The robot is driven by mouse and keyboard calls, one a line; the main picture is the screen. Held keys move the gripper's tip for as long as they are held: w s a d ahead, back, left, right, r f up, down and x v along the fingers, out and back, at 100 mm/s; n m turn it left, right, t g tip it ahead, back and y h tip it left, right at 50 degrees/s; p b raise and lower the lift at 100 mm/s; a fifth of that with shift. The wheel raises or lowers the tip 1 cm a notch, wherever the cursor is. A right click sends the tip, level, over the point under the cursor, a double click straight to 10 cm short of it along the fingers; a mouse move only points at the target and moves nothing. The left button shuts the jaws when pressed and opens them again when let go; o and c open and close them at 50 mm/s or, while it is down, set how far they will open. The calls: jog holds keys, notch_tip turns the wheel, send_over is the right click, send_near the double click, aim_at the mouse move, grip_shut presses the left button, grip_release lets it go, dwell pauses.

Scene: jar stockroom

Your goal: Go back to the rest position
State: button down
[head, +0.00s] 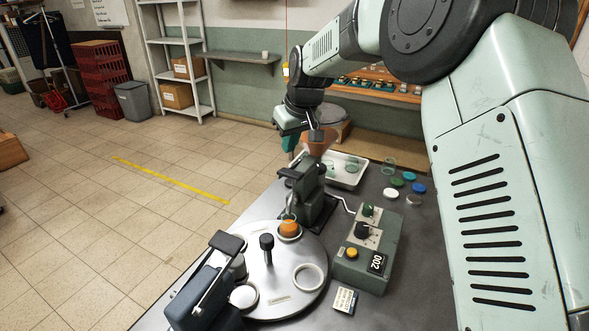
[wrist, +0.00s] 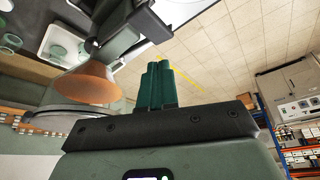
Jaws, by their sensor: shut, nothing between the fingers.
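My gripper (head: 291,140) is up above the far end of the grey table, beyond the machine head on the round plate's far side. Its green fingers (wrist: 158,86) are together in the wrist view with nothing between them. An orange-brown funnel (head: 318,141) is just right of the gripper in the head view, and it also shows at the left of the wrist view (wrist: 88,85). The two look apart in the wrist view.
The round metal plate (head: 262,262) carries a jar with orange contents (head: 289,226). A control box (head: 367,250) stands right of it. A white tray (head: 346,183) and several coloured lids (head: 395,182) lie at the far right. Open tiled floor lies to the left.

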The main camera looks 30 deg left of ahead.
jog(key=s+d+r+m+t+h, duration=0.1)
jog(key=s+d+r+m, duration=0.15)
jog(key=d+r, duration=0.4)
jog(key=s+d+r+m, duration=0.1)
jog(key=s+d+r, duration=0.25)
jog(key=d, duration=0.65)
jog(key=s+d+r+m+t+h, duration=0.1)
jog(key=s+d+r+m, duration=0.1)
jog(key=d+r, duration=0.45)
jog(key=s+d+f+m+h, duration=0.1)
jog(key=s+d+m, duration=0.2)
jog(key=s+d, duration=0.6)
jog(key=s+d+f+m+t+h, duration=0.1)
jog(key=s+d+f+m, duration=0.1)
jog(key=s+d, duration=0.8)
jog(key=shift+s+f+m, duration=0.15)
jog(key=shift+s+m, duration=0.4)
jog(key=shift+s, duration=0.45)
